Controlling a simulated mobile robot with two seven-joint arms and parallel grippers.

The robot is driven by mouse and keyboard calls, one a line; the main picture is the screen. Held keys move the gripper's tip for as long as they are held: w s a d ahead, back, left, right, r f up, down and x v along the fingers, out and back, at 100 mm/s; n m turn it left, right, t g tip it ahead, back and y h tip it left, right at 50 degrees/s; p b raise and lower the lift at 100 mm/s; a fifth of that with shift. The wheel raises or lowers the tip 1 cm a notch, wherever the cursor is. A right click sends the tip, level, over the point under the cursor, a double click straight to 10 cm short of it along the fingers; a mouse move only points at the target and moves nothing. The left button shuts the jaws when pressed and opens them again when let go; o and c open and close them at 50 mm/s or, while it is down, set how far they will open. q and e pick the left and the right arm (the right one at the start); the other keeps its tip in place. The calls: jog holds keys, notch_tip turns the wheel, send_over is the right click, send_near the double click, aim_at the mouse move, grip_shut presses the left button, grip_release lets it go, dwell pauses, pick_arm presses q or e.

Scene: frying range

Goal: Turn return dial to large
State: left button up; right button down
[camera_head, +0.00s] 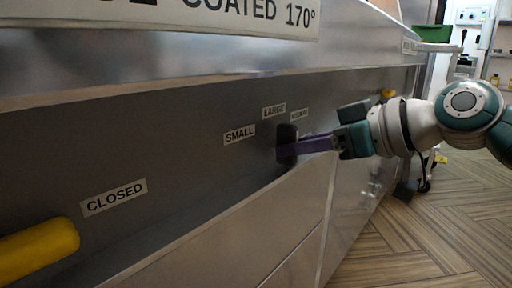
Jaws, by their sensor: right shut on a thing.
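The return dial (286,136) is a dark knob on the dark panel of the frying range, in the middle of the head view. Labels sit around it: SMALL (239,134) to its left, LARGE (273,111) above it, and a third, too small to read surely (299,115), at upper right. My right gripper (298,147) comes in from the right, its purple fingers shut on the dial. The fingers hide part of the knob, so its exact pointing is hard to tell. My left gripper is not in view.
A yellow handle (38,250) sticks out at the lower left below a CLOSED label (114,197). Another yellow handle (388,93) is behind my right gripper. A green bin (432,33) stands at the back right. The wooden floor (400,235) is clear at lower right.

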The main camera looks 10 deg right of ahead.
dwell(0.4)
jog(key=c, duration=0.7)
grip_release()
jog(key=shift+p+v, duration=1.7)
jog(key=shift+v, duration=3.3)
